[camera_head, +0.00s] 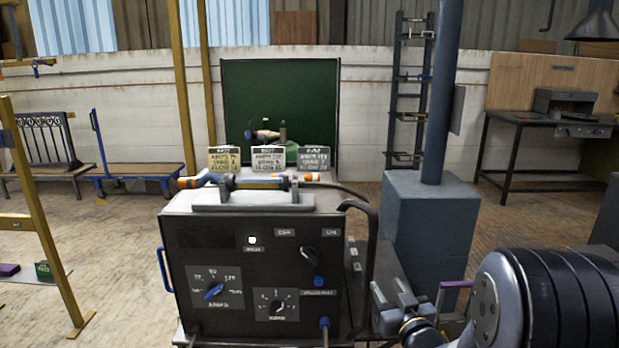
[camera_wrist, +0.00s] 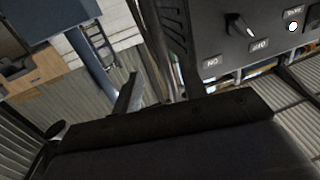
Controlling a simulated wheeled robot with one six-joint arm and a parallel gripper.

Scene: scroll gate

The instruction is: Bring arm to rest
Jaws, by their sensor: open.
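My gripper (camera_head: 394,296) is at the lower right in the head view, low beside the right side of a dark welding machine (camera_head: 232,250). Its jaws are open and nothing shows between them. My black ribbed arm fills the lower right corner. In the wrist view my dark gripper body crosses the bottom. The machine's front panel (camera_wrist: 232,45) shows there upside down at the upper right, with a switch and a small white light. I cannot tell whether my gripper touches the machine.
A blue-grey pedestal with a column (camera_head: 428,225) stands behind my gripper. A black cable (camera_head: 368,235) hangs at the machine's right side. A torch (camera_head: 262,181) and three label cards (camera_head: 268,158) are on top of the machine. Open floor (camera_head: 110,245) lies to the left.

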